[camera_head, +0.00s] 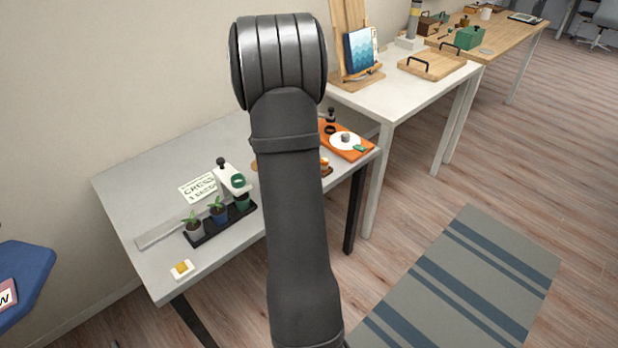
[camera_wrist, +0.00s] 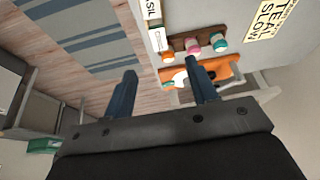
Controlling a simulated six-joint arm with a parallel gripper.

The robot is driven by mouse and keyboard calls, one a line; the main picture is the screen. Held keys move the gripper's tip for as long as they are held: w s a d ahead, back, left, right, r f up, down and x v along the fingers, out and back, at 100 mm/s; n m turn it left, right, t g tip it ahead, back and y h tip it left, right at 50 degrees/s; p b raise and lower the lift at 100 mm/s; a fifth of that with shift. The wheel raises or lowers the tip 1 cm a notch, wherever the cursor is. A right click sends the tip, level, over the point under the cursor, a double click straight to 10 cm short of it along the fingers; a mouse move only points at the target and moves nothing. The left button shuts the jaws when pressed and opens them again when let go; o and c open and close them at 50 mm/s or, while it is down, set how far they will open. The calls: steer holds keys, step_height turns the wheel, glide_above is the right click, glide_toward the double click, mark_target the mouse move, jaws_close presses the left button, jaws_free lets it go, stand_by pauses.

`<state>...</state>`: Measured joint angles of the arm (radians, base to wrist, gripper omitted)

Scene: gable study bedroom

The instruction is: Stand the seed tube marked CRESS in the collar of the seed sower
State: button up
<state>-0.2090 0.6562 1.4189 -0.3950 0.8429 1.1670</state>
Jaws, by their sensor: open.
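The seed sower (camera_head: 230,176) stands on the grey table in the head view, a white body with a black knob and a green collar (camera_head: 238,181). In the wrist view a brown rack (camera_wrist: 181,44) holds tubes with orange (camera_wrist: 168,57), pink (camera_wrist: 193,47) and teal (camera_wrist: 219,42) caps. I cannot read which tube is marked CRESS. My gripper (camera_wrist: 160,68) is open, its two fingers apart with nothing held between them, and the rack lies beyond the fingertips. In the head view my arm hides my gripper and most of the rack.
A black tray (camera_head: 204,238) of potted seedlings stands before the sower, with a CRESS card (camera_head: 198,188) behind. An orange board (camera_head: 354,146) with a white disc is at the table's right. The table's left end is mostly clear.

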steer(key=shift+m+h, duration=0.3)
steer(key=x, duration=1.1)
steer(key=shift+d, duration=0.25)
steer(key=shift+a+x, duration=0.15)
steer(key=shift+x, duration=1.15)
steer(key=shift+a+x, duration=0.2)
steer(key=shift+x, duration=1.1)
steer(key=shift+f, duration=0.1)
steer(key=c, duration=1.1)
